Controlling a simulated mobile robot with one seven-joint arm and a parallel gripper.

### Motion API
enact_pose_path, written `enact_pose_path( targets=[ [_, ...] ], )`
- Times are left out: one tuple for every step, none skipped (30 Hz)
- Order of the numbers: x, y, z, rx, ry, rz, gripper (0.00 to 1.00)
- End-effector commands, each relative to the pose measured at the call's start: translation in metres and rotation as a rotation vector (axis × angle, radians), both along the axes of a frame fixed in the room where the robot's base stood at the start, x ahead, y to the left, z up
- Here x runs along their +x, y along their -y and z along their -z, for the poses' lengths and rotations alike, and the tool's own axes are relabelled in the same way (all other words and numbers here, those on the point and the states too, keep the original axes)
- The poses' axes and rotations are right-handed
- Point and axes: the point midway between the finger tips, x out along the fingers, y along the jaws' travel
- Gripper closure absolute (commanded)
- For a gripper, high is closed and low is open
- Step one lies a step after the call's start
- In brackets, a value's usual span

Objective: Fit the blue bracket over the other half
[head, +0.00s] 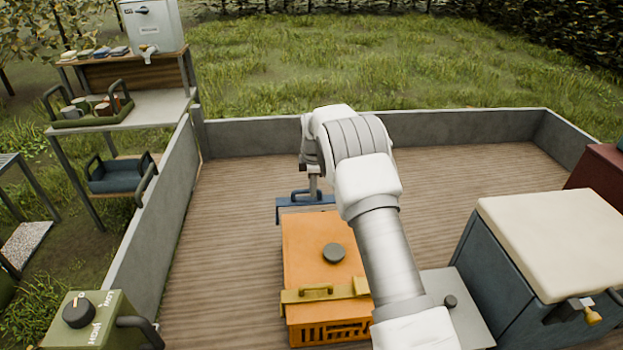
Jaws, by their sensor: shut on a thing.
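The blue bracket (287,210) has a small handle on top and is at the far end of the orange box (306,250). My gripper (312,194) is shut on the blue bracket from above, near its handle. My arm covers the bracket's right part. A yellow bracket (292,297) with its own handle lies across the near end of the orange box. I cannot tell whether the blue bracket touches the box or hangs just beyond its far edge.
The orange box has a dark knob (334,253) on top. A cooler with a cream lid (555,240) stands at the right, and a green box with a dial (88,318) at the lower left. A shelf (150,105) stands beyond the low wall (160,210). The far wooden floor (240,175) is clear.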

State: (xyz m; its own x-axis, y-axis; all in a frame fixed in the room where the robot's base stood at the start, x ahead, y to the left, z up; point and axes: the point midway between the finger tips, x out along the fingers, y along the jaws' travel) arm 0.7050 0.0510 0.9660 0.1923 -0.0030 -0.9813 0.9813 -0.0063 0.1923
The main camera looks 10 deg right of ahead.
Motion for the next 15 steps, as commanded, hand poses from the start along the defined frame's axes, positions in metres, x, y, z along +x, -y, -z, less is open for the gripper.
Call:
enact_pose_path(
  targets=[
    [0.001, 0.0, 0.0, 0.001, 0.001, -0.006, 1.0],
    [0.001, 0.0, 0.001, 0.0, 0.002, -0.009, 1.0],
    [0.002, 0.0, 0.001, 0.001, 0.002, -0.011, 1.0],
    [0.002, 0.0, 0.002, 0.001, 0.002, -0.012, 1.0],
    [0.002, 0.0, 0.002, 0.0, 0.002, -0.013, 1.0],
    [0.002, 0.0, 0.004, 0.0, 0.002, -0.013, 1.0],
    [0.002, 0.0, 0.005, 0.0, 0.002, -0.013, 1.0],
    [0.002, 0.0, 0.006, 0.0, 0.002, -0.013, 1.0],
    [0.002, 0.0, 0.008, 0.001, 0.002, -0.012, 1.0],
    [0.002, 0.0, 0.01, 0.001, 0.002, -0.012, 1.0],
    [0.002, 0.0, 0.012, 0.001, 0.002, -0.012, 1.0],
    [0.002, 0.0, 0.014, 0.001, 0.003, -0.012, 1.0],
    [0.002, 0.0, 0.017, 0.001, 0.003, -0.012, 1.0],
    [0.002, 0.0, 0.019, 0.001, 0.003, -0.012, 1.0],
    [0.002, 0.0, 0.022, 0.001, 0.003, -0.012, 1.0]
  ],
)
